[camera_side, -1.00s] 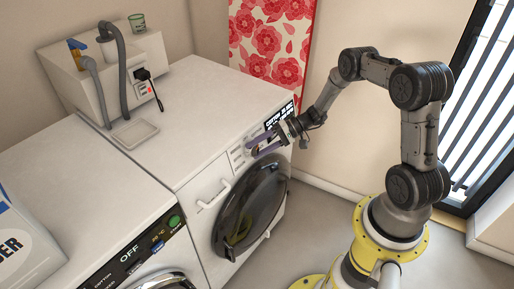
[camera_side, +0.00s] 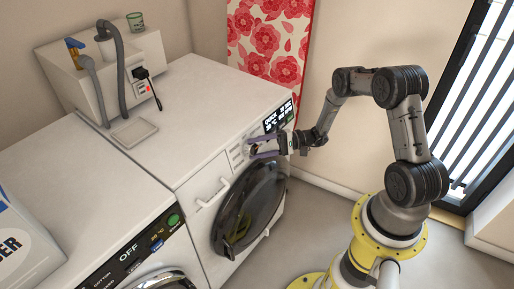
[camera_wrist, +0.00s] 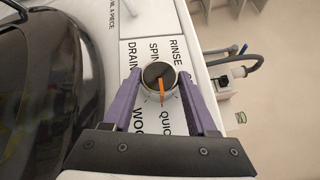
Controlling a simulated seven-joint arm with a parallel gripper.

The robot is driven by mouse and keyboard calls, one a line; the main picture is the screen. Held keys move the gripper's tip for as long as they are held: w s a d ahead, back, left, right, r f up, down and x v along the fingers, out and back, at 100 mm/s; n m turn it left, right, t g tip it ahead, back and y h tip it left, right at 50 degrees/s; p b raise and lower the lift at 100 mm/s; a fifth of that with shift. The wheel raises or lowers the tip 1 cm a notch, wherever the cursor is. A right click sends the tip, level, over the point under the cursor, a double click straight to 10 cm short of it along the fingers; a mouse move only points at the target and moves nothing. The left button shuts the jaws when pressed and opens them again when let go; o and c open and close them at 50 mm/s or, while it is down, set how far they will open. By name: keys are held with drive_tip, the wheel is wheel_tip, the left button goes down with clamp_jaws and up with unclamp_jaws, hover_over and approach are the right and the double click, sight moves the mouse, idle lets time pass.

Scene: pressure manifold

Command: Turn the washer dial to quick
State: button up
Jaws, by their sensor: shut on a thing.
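The washer dial (camera_wrist: 153,73) is a dark round knob with a pale rim and an orange pointer, in the middle of the wrist view. The pointer is aimed down toward the QUICK label (camera_wrist: 166,121). My gripper (camera_wrist: 159,80) has its two purple fingers shut on the dial, one on each side. In the side view my gripper (camera_side: 254,148) is at the front panel of the right-hand washer (camera_side: 215,125), and its fingers hide the dial. The washer display (camera_side: 279,116) shows white text that seems to begin with QUICK.
The round washer door (camera_side: 250,208) lies just below the panel. A second machine with an OFF display (camera_side: 129,250) stands at the left. A grey hose (camera_side: 123,75) and a black plug (camera_side: 142,75) are on the box behind. The washer top is mostly clear.

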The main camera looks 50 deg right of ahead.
drive_tip(key=o, duration=1.4)
drive_tip(key=shift+c, duration=0.2)
drive_tip(key=shift+s+d, duration=0.1)
drive_tip(key=v, duration=1.3)
drive_tip(key=shift+s+d, duration=0.2)
